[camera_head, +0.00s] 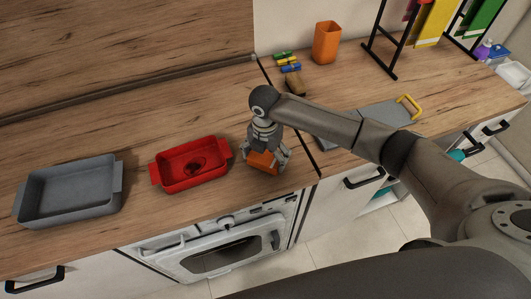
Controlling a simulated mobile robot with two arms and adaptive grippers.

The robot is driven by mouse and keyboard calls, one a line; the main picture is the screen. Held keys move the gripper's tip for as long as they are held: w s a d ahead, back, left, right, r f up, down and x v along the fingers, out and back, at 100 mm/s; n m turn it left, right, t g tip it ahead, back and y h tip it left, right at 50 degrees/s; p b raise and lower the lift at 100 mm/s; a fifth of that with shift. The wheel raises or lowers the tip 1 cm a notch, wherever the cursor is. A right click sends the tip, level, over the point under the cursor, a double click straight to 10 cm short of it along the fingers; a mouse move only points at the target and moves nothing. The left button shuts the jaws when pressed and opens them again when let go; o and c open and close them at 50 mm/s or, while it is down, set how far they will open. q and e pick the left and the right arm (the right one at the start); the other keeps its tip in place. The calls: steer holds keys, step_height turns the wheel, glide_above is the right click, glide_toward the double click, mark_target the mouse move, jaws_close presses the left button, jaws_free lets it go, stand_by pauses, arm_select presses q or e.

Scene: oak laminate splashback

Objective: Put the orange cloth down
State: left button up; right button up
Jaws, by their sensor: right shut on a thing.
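The orange cloth (262,162) is a small folded piece at the counter's front edge, right of the red dish. My right gripper (266,158) points down and is shut on the cloth. The fingers cover part of the cloth, and I cannot tell whether it touches the wooden counter (226,211). My left gripper is not in view.
A red dish (160,178) stands just left of the cloth, and a grey tray (118,199) is further left. An orange cup (326,43), small coloured items (288,67) and a grey board (350,119) are to the right. An oven (180,265) is below.

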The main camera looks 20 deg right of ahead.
mark_target(265, 156)
steer(key=shift+f, duration=0.25)
steer(key=shift+f, duration=0.2)
steer(key=o, duration=1.1)
steer(key=shift+r, duration=0.1)
step_height(265, 156, up, 12)
steer(key=b, duration=0.3)
steer(key=shift+a+r, duration=0.1)
steer(key=shift+r, duration=0.05)
